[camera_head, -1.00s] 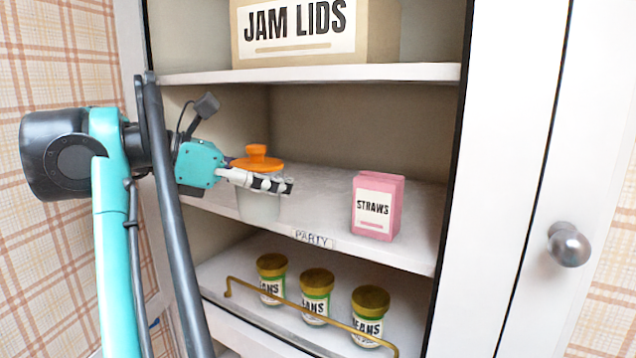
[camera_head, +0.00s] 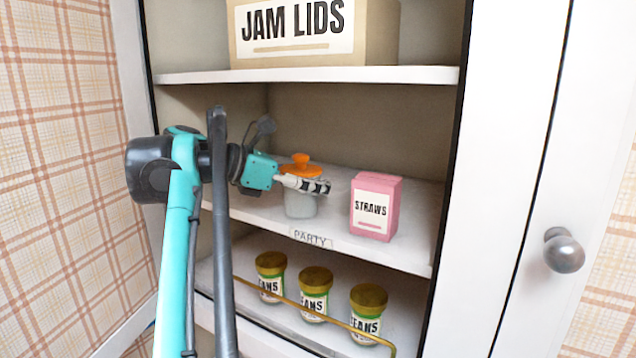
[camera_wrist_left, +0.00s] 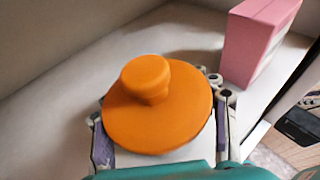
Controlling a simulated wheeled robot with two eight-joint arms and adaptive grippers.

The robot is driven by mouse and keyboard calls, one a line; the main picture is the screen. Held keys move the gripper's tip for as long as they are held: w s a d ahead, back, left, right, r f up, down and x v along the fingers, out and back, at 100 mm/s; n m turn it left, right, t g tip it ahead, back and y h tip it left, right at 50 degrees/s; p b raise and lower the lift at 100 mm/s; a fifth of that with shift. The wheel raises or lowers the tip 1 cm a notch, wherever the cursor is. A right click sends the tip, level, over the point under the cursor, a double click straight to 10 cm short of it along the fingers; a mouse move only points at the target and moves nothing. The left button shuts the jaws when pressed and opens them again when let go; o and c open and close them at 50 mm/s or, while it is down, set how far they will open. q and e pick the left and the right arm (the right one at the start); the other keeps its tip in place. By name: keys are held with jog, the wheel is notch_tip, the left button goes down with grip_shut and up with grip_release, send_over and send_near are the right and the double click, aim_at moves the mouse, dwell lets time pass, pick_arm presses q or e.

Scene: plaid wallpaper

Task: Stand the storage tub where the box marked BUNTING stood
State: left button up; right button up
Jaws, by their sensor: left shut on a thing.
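The storage tub (camera_head: 300,206) is a pale, see-through tub with an orange lid and knob. It is at the middle shelf, to the left of the pink STRAWS box. My left gripper (camera_head: 314,186) is shut on the tub just below its lid. In the left wrist view the orange lid (camera_wrist_left: 158,112) sits between the two fingers and hides most of the tub's body. The tub looks upright; I cannot tell whether its base touches the shelf. No box marked BUNTING is in view. My right gripper is not in view.
The pink STRAWS box (camera_head: 375,207) stands close to the tub's right; it also shows in the left wrist view (camera_wrist_left: 255,42). The PARTY label (camera_head: 311,238) is on the shelf edge. Jars (camera_head: 314,294) stand below behind a brass rail (camera_head: 290,303). A JAM LIDS box (camera_head: 375,35) is above.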

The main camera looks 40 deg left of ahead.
pick_arm(q)
jog(key=o, duration=1.3)
jog(key=shift+a, duration=0.1)
jog(key=v, duration=1.2)
